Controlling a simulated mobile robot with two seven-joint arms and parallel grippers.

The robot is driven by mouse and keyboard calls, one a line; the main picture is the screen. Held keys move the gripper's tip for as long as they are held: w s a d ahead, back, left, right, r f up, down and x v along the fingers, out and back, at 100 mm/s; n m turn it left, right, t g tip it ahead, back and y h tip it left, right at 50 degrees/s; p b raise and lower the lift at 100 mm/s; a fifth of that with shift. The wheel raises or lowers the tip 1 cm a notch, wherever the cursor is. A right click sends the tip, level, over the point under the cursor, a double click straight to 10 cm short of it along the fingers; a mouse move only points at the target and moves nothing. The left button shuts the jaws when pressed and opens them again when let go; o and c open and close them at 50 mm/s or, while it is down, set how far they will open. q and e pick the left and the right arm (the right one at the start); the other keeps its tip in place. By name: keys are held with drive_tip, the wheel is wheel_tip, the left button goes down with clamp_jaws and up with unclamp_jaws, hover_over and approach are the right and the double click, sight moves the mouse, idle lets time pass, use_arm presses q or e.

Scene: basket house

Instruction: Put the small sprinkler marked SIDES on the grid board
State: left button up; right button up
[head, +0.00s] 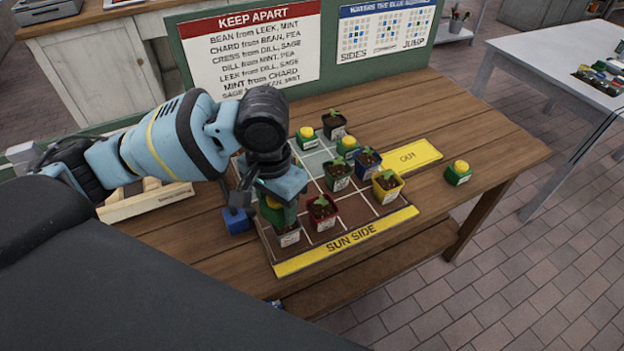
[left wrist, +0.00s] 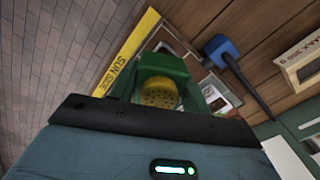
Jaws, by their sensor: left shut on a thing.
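My left gripper (head: 273,196) is over the near left part of the grid board (head: 262,222), shut on a small green sprinkler with a yellow top (left wrist: 160,92). In the head view the gripper mostly hides this sprinkler; its marking cannot be read. Similar green and yellow sprinklers stand at the board's back left (head: 307,138), mid-board (head: 348,147) and on the table right of the board (head: 459,173). My right gripper is not in view.
Seedling pots stand on the board, including a red one (head: 322,212), a yellow one (head: 387,186) and a black one (head: 334,125). A yellow OUT strip (head: 407,157) lies right. Signs (head: 250,50) stand behind.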

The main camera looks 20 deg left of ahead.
use_arm(q)
drive_tip(key=w+m, duration=0.1)
drive_tip(key=a+m, duration=0.1)
drive_tip(key=m, duration=0.1)
drive_tip(key=shift+w+f, duration=0.15)
drive_tip(key=shift+w, duration=0.2)
drive_tip(key=w+m, duration=0.1)
drive_tip(key=m, duration=0.1)
drive_tip(key=a+m, duration=0.1)
drive_tip(key=m, duration=0.1)
drive_tip(key=w+m, duration=0.1)
drive_tip(key=m, duration=0.1)
drive_tip(key=shift+w+a+f, duration=0.35)
drive_tip(key=w+a+f+m, duration=0.2)
drive_tip(key=w+a+m, duration=0.3)
drive_tip(key=m, duration=0.9)
drive_tip(key=shift+m+p, duration=0.3)
drive_tip(key=shift+p, duration=0.1)
drive_tip(key=shift+a+f, duration=0.1)
drive_tip(key=shift+f, duration=0.1)
drive_tip(key=shift+f, duration=4.9)
